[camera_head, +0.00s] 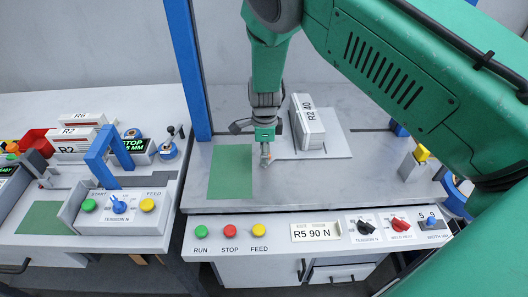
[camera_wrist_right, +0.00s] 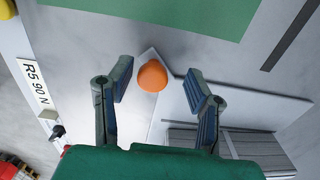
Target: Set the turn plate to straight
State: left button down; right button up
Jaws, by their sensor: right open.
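The turn plate (camera_head: 335,144) is a flat pale plate on the grey worktable, bearing a newspaper stack (camera_head: 313,128) labelled R2 40. The stack sits at a slant. In the right wrist view, the plate (camera_wrist_right: 255,100) shows at right of centre with the stack (camera_wrist_right: 255,145) on it. An orange round knob (camera_wrist_right: 152,76) shows by the plate's corner. My right gripper (camera_head: 266,159) is at the plate's left edge. In the wrist view it is open (camera_wrist_right: 158,92), and the knob appears in the gap beyond its fingertips. I cannot tell whether they touch.
A green mat (camera_head: 231,172) lies left of the plate. The front panel holds a green RUN button (camera_head: 200,231), a red STOP button (camera_head: 230,232), a yellow FEED button (camera_head: 259,231) and dials. A blue post (camera_head: 188,70) stands at the table's back left.

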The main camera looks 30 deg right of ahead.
jog(key=shift+r, duration=0.15)
notch_tip(320, 180, up, 12)
jog(key=shift+f, duration=0.2)
dwell(0.5)
